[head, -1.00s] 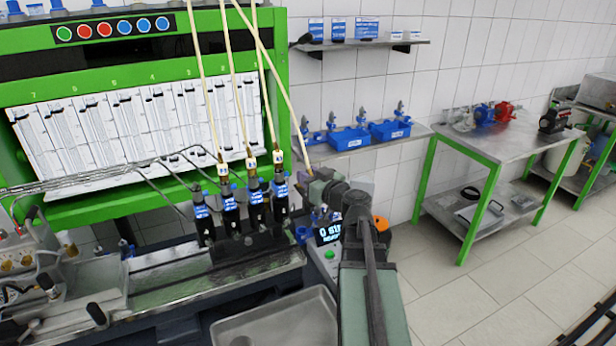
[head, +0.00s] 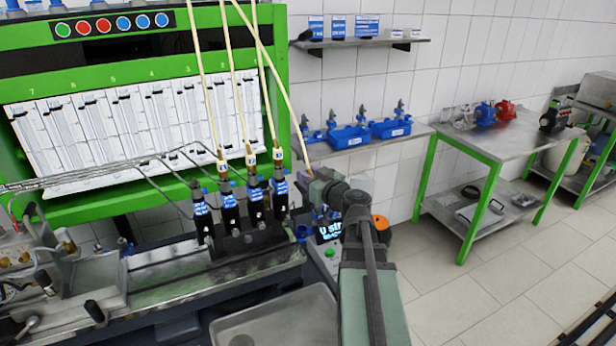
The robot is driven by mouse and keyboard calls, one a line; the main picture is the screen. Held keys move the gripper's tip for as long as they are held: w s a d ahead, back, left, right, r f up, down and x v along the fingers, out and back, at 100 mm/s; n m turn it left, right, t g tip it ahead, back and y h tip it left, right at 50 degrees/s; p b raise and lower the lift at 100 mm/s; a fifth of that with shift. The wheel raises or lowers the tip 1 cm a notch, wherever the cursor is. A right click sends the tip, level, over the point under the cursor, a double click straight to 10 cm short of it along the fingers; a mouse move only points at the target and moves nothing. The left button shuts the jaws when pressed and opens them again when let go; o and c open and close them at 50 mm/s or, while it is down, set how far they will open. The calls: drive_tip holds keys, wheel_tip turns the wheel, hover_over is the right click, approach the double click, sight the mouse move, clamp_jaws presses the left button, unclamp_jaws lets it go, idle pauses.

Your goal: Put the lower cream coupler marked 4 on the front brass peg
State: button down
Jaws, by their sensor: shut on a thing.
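My gripper (head: 303,183) is at the end of my arm, right of the row of blue-labelled black units on the bench. It is shut on the end of a cream hose (head: 288,98) that slants down from the upper left. The coupler at that end is mostly hidden, and its number cannot be read. Three other cream hoses end in brass fittings with white tags (head: 250,160) above the second, third and fourth units. The leftmost unit (head: 201,210) has no hose on its top. The brass peg there is too small to make out clearly.
A green test frame (head: 282,110) stands behind the units. A small display (head: 328,230) and a steel tray (head: 270,325) lie near my arm. A wall shelf with blue bins (head: 350,137) is behind. A green-legged table (head: 500,150) stands at the right.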

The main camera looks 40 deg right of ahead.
drive_tip(key=shift+f+b, duration=0.55)
drive_tip(key=shift+b, duration=0.05)
idle(0.3)
drive_tip(key=c, duration=1.2)
unclamp_jaws()
